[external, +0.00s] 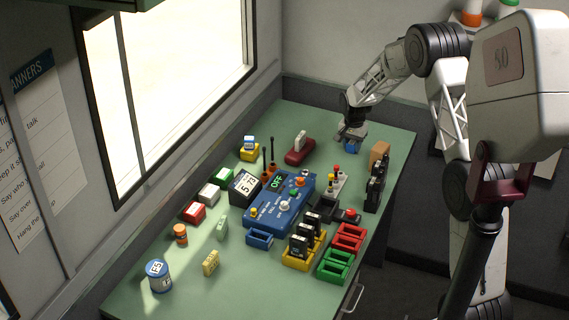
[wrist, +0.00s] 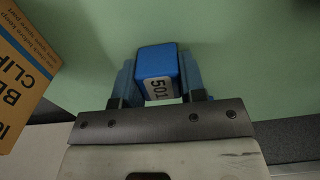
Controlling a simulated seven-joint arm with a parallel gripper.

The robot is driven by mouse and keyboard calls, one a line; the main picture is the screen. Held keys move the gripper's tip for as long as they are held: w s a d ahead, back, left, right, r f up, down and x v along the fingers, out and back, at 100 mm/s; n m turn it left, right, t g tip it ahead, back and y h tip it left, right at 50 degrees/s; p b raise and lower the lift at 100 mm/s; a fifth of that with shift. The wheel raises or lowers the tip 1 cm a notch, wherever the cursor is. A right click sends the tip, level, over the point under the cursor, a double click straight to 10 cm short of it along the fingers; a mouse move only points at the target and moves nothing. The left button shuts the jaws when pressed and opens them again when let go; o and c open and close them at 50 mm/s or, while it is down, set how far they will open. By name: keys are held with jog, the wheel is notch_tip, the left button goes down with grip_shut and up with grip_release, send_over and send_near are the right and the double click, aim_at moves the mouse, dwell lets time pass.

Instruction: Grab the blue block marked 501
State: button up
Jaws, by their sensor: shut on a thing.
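The blue block (wrist: 157,62) carries a white label reading 501 and sits between the two fingers of my gripper (wrist: 160,85) in the wrist view. The fingers are shut on its two sides. In the external view my gripper (external: 351,141) is at the far end of the green table, with the blue block (external: 351,148) showing small and dark below it. I cannot tell whether the block touches the table or is a little above it.
A brown cardboard box (external: 379,152) stands just right of my gripper; it also shows at the left of the wrist view (wrist: 18,75). A dark red device (external: 300,151) lies to the left. Black radios (external: 375,185), a blue console (external: 280,203) and coloured trays (external: 335,266) fill the nearer table.

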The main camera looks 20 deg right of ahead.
aim_at(352, 142)
jog(key=shift+r, duration=0.1)
jog(key=shift+r, duration=4.9)
